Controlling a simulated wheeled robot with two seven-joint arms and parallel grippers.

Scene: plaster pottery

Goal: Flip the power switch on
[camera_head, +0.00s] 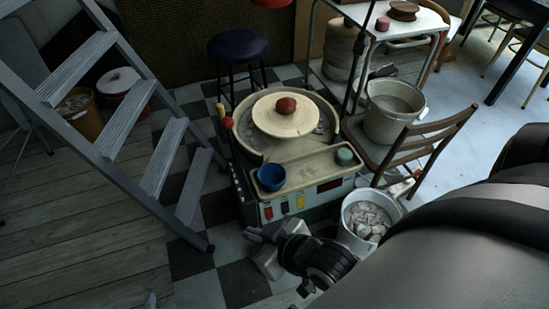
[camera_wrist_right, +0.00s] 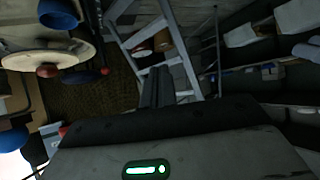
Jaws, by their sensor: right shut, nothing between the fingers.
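The pottery wheel (camera_head: 240,130) stands on the checkered floor, with a cream round plate on it and a red-brown lump on top. Its front panel (camera_head: 326,196) carries a red switch (camera_head: 268,213), a yellow one (camera_head: 284,208) and a pale yellow one (camera_head: 300,201), plus a dark display. I cannot tell which is the power switch or its position. My right gripper (camera_head: 249,232) is shut and empty, just below and left of the panel, apparently apart from it. Its shut fingers also show in the right wrist view (camera_wrist_right: 156,88). My left gripper is not in view.
A blue bowl (camera_head: 271,178) and a green pot (camera_head: 344,155) sit on the wheel's front ledge. A metal bucket of pale lumps (camera_head: 367,219) stands right of the panel, near my right arm. A wooden chair (camera_head: 425,150) stands right.

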